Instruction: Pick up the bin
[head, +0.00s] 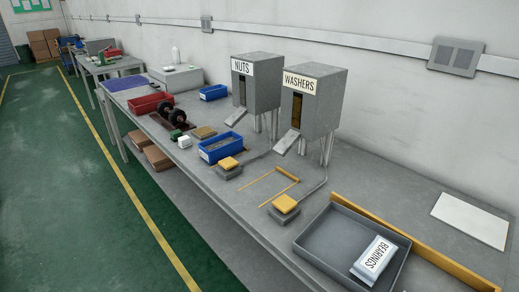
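Several bins stand on the long grey workbench, and I cannot tell which one the task means. A blue bin (221,147) with a white label and grey contents sits in front of the NUTS dispenser, near the bench's front edge. A smaller blue bin (213,92) stands farther back by the wall side. A red bin (150,103) stands farther along the bench, beside dark round parts. Neither of my grippers is in view, and nothing is seen holding any bin.
The NUTS dispenser (257,82) and WASHERS dispenser (312,100) stand on legs behind yellow-topped pads (285,204). A grey tray (333,243) holds a BEARINGS packet (373,261) at the near end. Cardboard boxes (158,157) lie under the bench. The green floor (75,200) alongside is clear.

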